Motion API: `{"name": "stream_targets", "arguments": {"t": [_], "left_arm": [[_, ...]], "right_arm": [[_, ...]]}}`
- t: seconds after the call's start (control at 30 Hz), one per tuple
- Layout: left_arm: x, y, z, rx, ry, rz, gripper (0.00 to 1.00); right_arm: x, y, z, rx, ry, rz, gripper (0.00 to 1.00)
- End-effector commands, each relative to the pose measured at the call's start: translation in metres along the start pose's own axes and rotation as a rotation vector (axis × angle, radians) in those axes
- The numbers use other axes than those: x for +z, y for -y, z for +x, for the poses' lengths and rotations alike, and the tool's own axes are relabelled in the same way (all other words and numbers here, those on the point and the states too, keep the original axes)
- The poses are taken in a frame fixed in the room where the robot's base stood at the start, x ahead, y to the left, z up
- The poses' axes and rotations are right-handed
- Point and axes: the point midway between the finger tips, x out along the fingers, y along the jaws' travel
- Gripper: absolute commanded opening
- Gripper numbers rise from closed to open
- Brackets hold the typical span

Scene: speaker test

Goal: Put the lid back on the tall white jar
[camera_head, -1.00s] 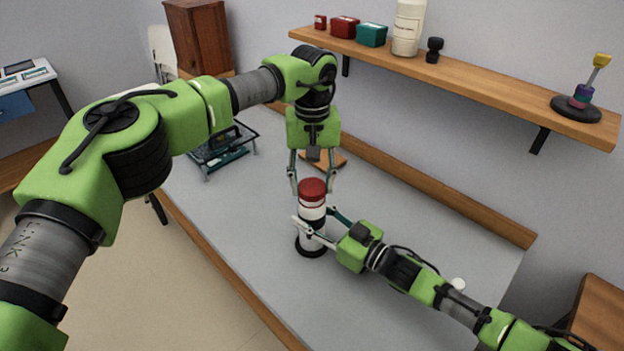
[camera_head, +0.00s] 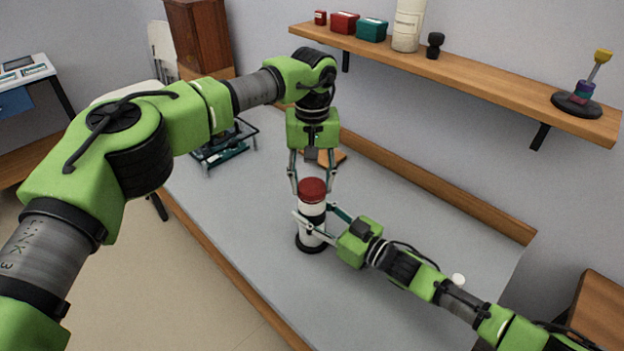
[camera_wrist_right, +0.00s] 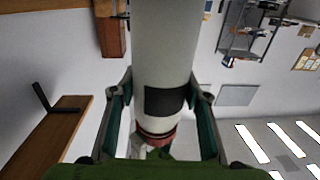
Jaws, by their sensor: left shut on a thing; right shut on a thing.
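The tall white jar (camera_head: 312,226) stands upright on the grey table, with a dark band and a black base. My right gripper (camera_head: 314,227) is shut on its body from the right side. The red lid (camera_head: 313,187) is at the jar's top, level and in line with it. My left gripper (camera_head: 312,190) reaches down from above and is shut on the lid. In the right wrist view the white jar body (camera_wrist_right: 165,50) with a dark patch fills the middle between the fingers, and the red lid (camera_wrist_right: 155,136) shows at its end. Whether the lid is fully seated cannot be told.
A dark framed rack (camera_head: 225,150) and a flat wooden piece (camera_head: 328,158) lie behind on the table. The wall shelf (camera_head: 470,78) holds boxes, a white container (camera_head: 407,25) and a ring stand. The front table area is clear.

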Motion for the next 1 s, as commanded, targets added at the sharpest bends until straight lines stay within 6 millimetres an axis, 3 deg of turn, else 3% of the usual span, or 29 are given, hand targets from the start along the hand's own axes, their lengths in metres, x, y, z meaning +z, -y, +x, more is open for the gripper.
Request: {"name": "stream_targets", "arguments": {"t": [0.4, 0.77, 0.8, 0.83, 1.0], "left_arm": [[0.0, 0.0, -0.0008, 0.003, -0.002, 0.499, 0.36], [-0.0002, 0.0002, -0.0011, 0.002, -0.002, 0.538, 0.36], [-0.0002, 0.0002, -0.0012, 0.002, -0.002, 0.537, 0.5], [-0.0002, 0.0002, -0.0012, 0.002, -0.002, 0.537, 0.58], [-0.0002, 0.0003, -0.0008, 0.002, -0.002, 0.536, 0.59]], "right_arm": [[0.0004, -0.0008, -0.0002, 0.001, 0.001, 0.0, 0.0], [0.0005, -0.0009, -0.0003, 0.002, 0.002, 0.0, 0.0], [0.0005, -0.001, -0.0003, 0.002, 0.002, 0.0, 0.0], [0.0005, -0.001, -0.0003, 0.002, 0.002, 0.0, 0.0], [0.0005, -0.001, -0.0003, 0.002, 0.002, 0.0, 0.0]]}}
